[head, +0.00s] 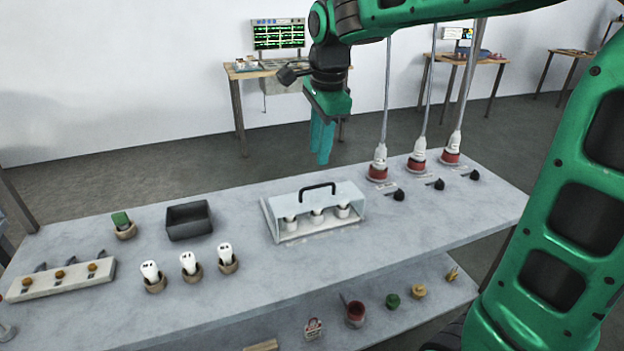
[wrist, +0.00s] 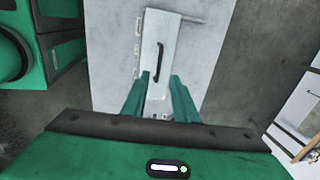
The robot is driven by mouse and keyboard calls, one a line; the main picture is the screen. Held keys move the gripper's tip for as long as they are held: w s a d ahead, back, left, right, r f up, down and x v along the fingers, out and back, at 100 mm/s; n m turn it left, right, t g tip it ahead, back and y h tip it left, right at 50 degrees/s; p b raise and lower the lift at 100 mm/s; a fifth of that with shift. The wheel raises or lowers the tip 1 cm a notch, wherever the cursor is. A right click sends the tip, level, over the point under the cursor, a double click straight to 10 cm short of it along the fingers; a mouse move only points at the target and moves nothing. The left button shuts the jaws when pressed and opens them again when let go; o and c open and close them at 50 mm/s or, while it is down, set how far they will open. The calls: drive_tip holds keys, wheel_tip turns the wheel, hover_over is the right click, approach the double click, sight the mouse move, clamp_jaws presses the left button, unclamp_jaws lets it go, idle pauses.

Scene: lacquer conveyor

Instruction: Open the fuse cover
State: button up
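The fuse cover (head: 343,192) is a clear box with a black handle (head: 318,187) on top. It sits down over several white fuses (head: 317,215) near the middle of the grey bench. In the wrist view the cover (wrist: 153,30) lies ahead of the fingertips, with its dark handle (wrist: 160,60) lined up roughly between them. My gripper (head: 322,158) hangs above and behind the cover, fingers pointing down and apart from the handle. In the wrist view its two green fingers (wrist: 160,77) are spread with nothing between them.
A dark open bin (head: 188,221) and white fuses in round holders (head: 189,265) stand left of the cover. Red-based plugs with cables (head: 416,166) and black knobs (head: 398,195) stand to its right. A lower shelf (head: 375,317) holds small coloured items. Bench around the cover is mostly clear.

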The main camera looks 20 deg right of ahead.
sight(316, 187)
drive_tip(key=f, duration=0.3)
drive_tip(key=w+f, duration=0.1)
drive_tip(key=f, duration=0.5)
drive_tip(key=shift+w+f, duration=0.3)
drive_tip(key=shift+w, duration=0.1)
clamp_jaws()
drive_tip(key=shift+w, duration=0.1)
idle(0.9)
